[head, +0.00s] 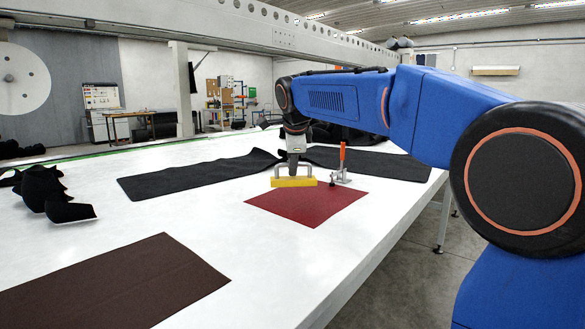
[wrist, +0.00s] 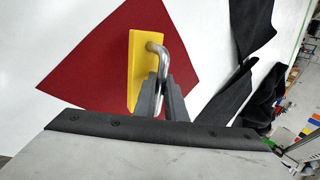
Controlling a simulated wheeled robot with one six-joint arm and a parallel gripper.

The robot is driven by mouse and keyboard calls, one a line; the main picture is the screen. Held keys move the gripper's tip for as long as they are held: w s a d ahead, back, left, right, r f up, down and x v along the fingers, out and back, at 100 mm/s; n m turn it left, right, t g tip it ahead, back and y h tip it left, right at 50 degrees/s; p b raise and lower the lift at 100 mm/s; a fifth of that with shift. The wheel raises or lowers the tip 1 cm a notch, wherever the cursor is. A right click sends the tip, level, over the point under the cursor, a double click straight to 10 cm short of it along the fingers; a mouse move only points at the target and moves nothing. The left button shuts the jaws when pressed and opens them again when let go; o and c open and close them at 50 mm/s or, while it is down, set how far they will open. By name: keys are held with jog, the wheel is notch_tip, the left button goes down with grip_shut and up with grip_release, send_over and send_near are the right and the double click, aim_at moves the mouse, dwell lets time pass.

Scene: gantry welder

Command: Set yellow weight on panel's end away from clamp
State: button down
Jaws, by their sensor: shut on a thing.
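The yellow weight (head: 294,182) is a bar with a metal loop handle. My gripper (head: 294,158) is shut on that handle from above. In the head view the weight is at the back left edge of the dark red panel (head: 308,208). In the wrist view the weight (wrist: 134,75) overlaps the red panel (wrist: 95,55), with my gripper's fingers (wrist: 163,95) at the handle. I cannot tell whether the weight touches the panel or hangs just above it. The clamp (head: 341,175), with an upright orange handle, stands at the panel's back right corner, close to the weight.
Black cloth pieces (head: 200,174) (head: 375,160) lie behind the panel. A dark brown sheet (head: 115,285) lies at the front left, and crumpled black pieces (head: 45,190) at the far left.

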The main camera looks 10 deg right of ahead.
aim_at(293, 186)
jog(key=shift+f, duration=3.1)
jog(key=shift+s+f, duration=0.1)
jog(key=shift+f, duration=0.4)
jog(key=shift+f, duration=0.3)
jog(key=c, duration=1.8)
grip_release()
jog(key=shift+f, duration=0.15)
jog(key=shift+r, duration=0.45)
jog(key=v, duration=1.2)
jog(key=shift+r, duration=0.4)
jog(key=shift+s, duration=0.1)
